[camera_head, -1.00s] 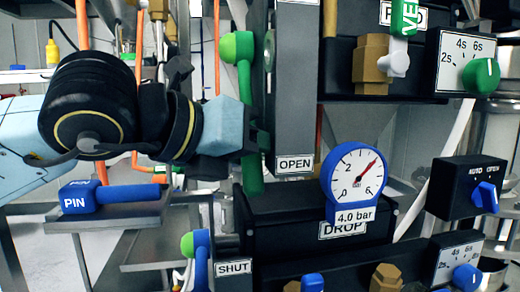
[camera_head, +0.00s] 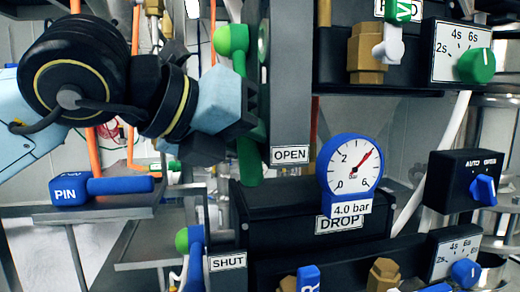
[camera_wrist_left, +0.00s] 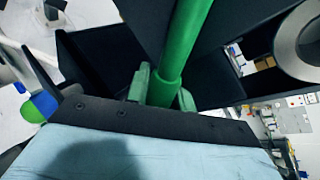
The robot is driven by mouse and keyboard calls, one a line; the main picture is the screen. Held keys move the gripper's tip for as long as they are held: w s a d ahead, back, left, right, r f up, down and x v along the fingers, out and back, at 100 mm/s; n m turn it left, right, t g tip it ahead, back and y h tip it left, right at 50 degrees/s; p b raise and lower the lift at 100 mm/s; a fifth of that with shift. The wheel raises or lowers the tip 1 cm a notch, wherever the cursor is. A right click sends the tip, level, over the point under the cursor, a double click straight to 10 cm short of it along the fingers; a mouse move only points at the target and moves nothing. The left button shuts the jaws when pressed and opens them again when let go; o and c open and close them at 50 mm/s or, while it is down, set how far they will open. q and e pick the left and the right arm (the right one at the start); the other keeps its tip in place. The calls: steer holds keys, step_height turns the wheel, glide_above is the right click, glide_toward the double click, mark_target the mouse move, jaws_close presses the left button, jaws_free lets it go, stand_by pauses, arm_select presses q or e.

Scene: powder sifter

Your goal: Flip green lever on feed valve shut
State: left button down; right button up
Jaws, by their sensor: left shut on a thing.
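The green lever (camera_head: 250,165) hangs down beside a dark grey upright post in the head view, its lower end near the OPEN label (camera_head: 290,155). A bright green ball (camera_head: 229,40) shows at its top. My left gripper (camera_head: 250,108) comes in from the left and is shut on the lever's middle, hiding part of it. In the left wrist view the green lever (camera_wrist_left: 187,40) runs down between the fingers. The feed valve body cannot be made out clearly; a half-hidden sign and green tag (camera_head: 403,10) show at the upper right. My right gripper is in neither view.
A black DROP box (camera_head: 275,210) with a pressure gauge (camera_head: 350,165) stands right of the lever. Below are a SHUT label (camera_head: 228,261) and a blue lever (camera_head: 196,250). A blue PIN (camera_head: 110,187) lies on a grey shelf under my left arm. Dials line the right.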

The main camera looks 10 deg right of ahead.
arm_select(q)
steer(key=shift+r, duration=0.1)
steer(key=c, duration=1.2)
jaws_free()
steer(key=shift+a, duration=0.2)
